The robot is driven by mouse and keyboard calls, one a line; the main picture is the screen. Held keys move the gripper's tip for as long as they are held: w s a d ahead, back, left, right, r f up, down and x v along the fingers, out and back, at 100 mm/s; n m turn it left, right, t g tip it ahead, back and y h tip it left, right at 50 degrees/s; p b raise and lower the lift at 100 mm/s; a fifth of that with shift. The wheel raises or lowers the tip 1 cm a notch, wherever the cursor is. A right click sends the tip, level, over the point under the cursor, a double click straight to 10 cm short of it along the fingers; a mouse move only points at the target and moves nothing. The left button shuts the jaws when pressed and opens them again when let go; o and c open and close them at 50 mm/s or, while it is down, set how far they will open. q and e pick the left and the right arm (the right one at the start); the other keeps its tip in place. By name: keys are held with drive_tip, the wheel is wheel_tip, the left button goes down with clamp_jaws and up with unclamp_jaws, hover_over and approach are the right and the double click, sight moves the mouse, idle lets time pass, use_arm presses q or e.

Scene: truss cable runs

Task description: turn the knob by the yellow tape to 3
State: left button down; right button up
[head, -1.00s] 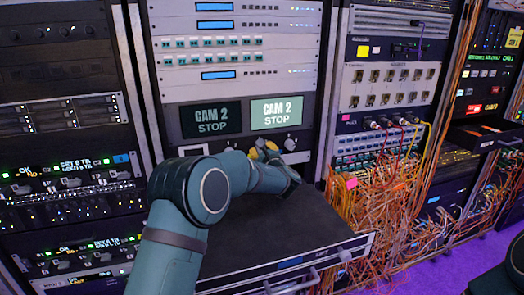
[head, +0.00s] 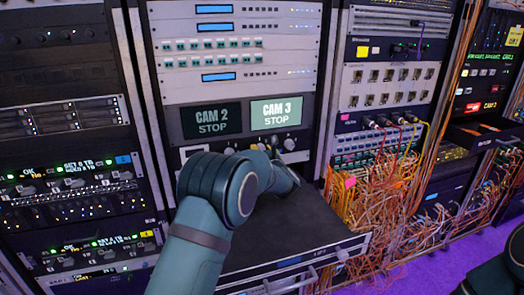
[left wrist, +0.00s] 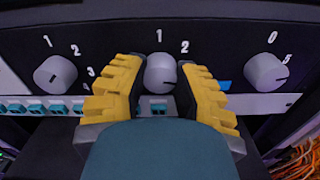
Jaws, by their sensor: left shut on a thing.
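The numbers 1 and 2 show above this knob; other numbers are hidden behind the fingers. A dark pointer mark shows low on the knob's right side. The right screen (head: 277,113) reads CAM 3 STOP. My right gripper is not in view.
A left knob (left wrist: 55,75) and a right knob (left wrist: 264,72) flank the gripper closely. The left screen (head: 211,121) reads CAM 2 STOP. A black rack unit (head: 290,225) juts out below my arm. Loose orange cables (head: 375,205) hang to the right.

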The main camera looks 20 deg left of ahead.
use_arm(q)
drive_tip(key=shift+f, duration=0.15)
drive_tip(key=c, duration=0.6)
unclamp_jaws()
drive_tip(key=v, duration=1.2)
